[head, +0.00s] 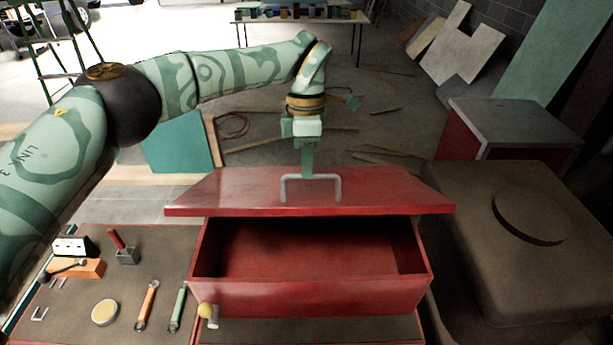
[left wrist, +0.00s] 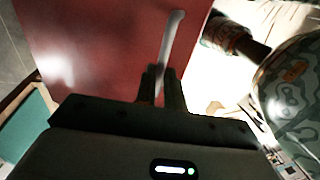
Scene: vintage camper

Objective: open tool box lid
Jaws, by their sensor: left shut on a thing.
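The red tool box (head: 312,297) stands open at the front centre of the head view, and its inside looks empty. Its red lid (head: 235,192) is raised and tilted back, with a grey bar handle (head: 338,188) on it. My left gripper (head: 308,175) is shut on the handle, coming down from above. In the left wrist view the fingers (left wrist: 163,88) close around the pale handle (left wrist: 172,40), against the red lid (left wrist: 90,45). My right gripper is in neither view.
A workbench top (head: 75,315) at the left holds two wrenches (head: 147,305), a round tin (head: 105,312) and small tools. A brown bulky object (head: 500,250) stands close on the right. A grey-topped red cabinet (head: 510,125) is behind it. Boards lie on the floor behind.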

